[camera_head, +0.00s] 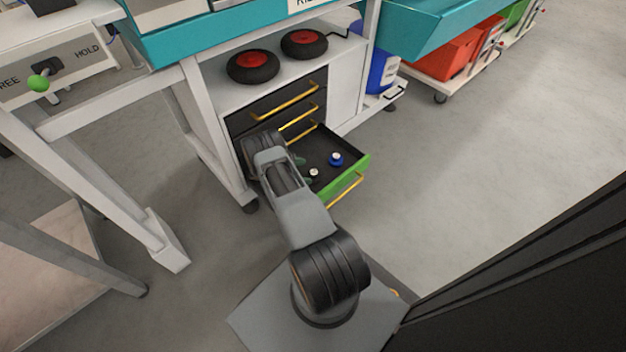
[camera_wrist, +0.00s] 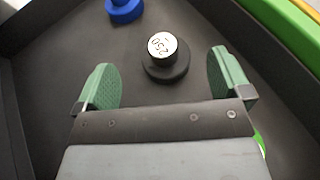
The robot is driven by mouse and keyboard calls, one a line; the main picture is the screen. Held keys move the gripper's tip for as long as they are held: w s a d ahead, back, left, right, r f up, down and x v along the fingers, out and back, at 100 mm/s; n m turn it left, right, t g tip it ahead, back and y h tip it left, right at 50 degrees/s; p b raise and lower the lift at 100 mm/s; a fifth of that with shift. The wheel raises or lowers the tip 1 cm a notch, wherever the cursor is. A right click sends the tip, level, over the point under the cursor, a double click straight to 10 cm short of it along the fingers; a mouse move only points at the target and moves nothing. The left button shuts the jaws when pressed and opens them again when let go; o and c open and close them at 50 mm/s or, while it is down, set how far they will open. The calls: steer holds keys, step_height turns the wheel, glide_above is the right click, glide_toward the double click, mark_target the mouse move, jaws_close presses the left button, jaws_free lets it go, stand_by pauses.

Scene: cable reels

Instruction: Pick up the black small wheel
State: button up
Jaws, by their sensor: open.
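The black small wheel (camera_wrist: 168,70) has a round dark base and a pale top marked "250". It stands upright on the floor of the open drawer; in the head view the wheel (camera_head: 314,174) shows small beside my arm. My gripper (camera_wrist: 160,62) is open, with its two green fingers apart. In the wrist view the wheel lies between and slightly beyond the fingertips, touching neither. The exact height of the fingers above the drawer floor is hard to tell. In the head view my arm mostly hides the gripper.
A blue wheel (camera_wrist: 124,10) stands farther off in the same drawer, also in the head view (camera_head: 336,159). The drawer's green front (camera_head: 345,178) and dark side walls enclose the space. Two larger black wheels with red hubs (camera_head: 253,66) lie on the shelf above.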

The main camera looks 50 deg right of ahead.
mark_target(318, 175)
steer(key=shift+b+x, duration=1)
steer(key=shift+x, duration=2.4)
steer(key=shift+s+a, duration=0.15)
steer(key=shift+a, duration=0.05)
steer(key=shift+c, duration=0.4)
steer(key=c, duration=0.9)
